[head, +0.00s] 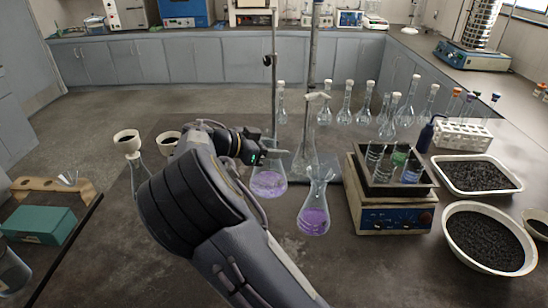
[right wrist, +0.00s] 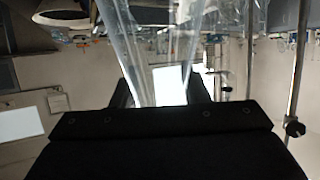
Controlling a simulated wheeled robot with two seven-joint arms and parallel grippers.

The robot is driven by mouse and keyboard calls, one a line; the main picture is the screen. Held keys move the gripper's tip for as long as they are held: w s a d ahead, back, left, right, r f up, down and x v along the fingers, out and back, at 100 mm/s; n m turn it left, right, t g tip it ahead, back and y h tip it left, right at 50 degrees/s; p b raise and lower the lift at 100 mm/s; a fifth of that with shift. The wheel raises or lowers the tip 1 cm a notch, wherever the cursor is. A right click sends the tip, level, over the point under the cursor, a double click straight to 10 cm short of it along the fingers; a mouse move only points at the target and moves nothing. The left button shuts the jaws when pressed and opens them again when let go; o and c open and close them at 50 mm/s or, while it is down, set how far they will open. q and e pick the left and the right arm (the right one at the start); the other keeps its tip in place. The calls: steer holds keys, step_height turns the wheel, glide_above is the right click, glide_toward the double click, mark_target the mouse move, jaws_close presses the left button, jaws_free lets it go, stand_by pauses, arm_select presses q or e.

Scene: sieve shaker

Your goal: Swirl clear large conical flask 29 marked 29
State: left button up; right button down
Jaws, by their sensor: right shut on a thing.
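My right gripper (head: 276,153) is shut on the neck of a clear conical flask (head: 269,184) with purple liquid in its bottom. The flask looks about upright; I cannot tell whether its base touches the bench. In the right wrist view its clear glass (right wrist: 158,45) stands between the two dark fingers (right wrist: 160,92). No mark 29 can be read on it. A second conical flask (head: 314,215) with purple liquid stands to the right and nearer, apart from the gripper. My left gripper is not in view.
A retort stand (head: 274,95) rises just behind the held flask. Stoppered volumetric flasks (head: 345,112) stand behind. A hotplate-like device (head: 395,216) with a tray of beakers is at right, beside bowls of black granules (head: 484,238). Bare bench shows in front of the flasks.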

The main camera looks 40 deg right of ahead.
mark_target(274, 131)
steer(key=shift+r, duration=1.1)
steer(key=shift+r+p, duration=1.45)
steer(key=shift+r, duration=1)
steer(key=shift+w, duration=0.1)
